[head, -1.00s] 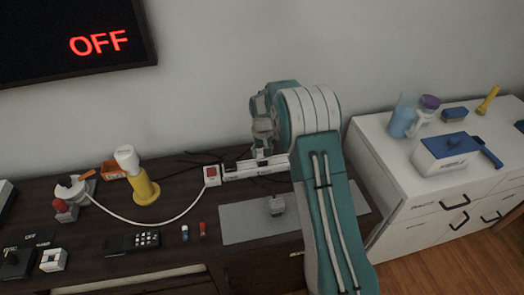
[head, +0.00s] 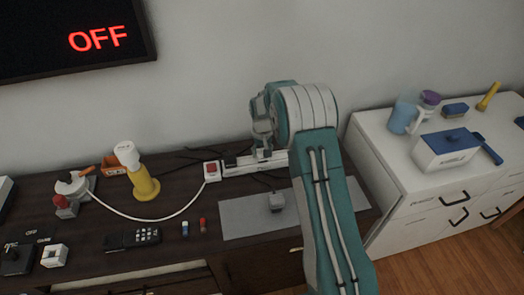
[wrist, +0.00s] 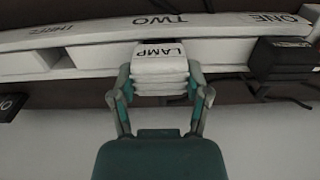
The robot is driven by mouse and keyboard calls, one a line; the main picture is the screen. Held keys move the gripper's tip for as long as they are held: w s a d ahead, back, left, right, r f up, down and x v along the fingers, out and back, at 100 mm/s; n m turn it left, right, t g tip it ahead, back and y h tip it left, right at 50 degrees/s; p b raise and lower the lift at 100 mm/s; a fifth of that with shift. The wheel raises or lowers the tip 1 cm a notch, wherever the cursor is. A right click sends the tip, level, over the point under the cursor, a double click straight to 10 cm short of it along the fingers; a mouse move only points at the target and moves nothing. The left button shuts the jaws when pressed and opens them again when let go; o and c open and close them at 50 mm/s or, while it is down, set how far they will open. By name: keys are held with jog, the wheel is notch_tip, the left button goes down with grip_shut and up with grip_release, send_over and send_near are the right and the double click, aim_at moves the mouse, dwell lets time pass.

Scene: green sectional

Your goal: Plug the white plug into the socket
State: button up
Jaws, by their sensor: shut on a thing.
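The white plug (wrist: 160,66), labelled LAMP, is between the two fingers of my gripper (wrist: 161,82) in the wrist view. My gripper is shut on its sides. The white power strip (wrist: 216,28) lies just beyond the plug, with the words ONE, TWO and THREE along it. The plug is lined up near the word TWO and overlaps the strip's edge in the picture; I cannot tell whether its pins are in a socket. In the head view, my gripper (head: 262,140) is over the strip (head: 240,168), and my arm hides the strip's right end.
A black plug (wrist: 284,58) is beside the white one, near ONE. A red switch (head: 211,170) is at the strip's left end. A grey block (head: 277,202) lies on the grey mat (head: 240,222). The wall screen (head: 70,40) reads OFF.

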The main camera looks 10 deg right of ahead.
jog(key=shift+f, duration=0.3)
jog(key=o, duration=1.2)
notch_tip(320, 180, up, 12)
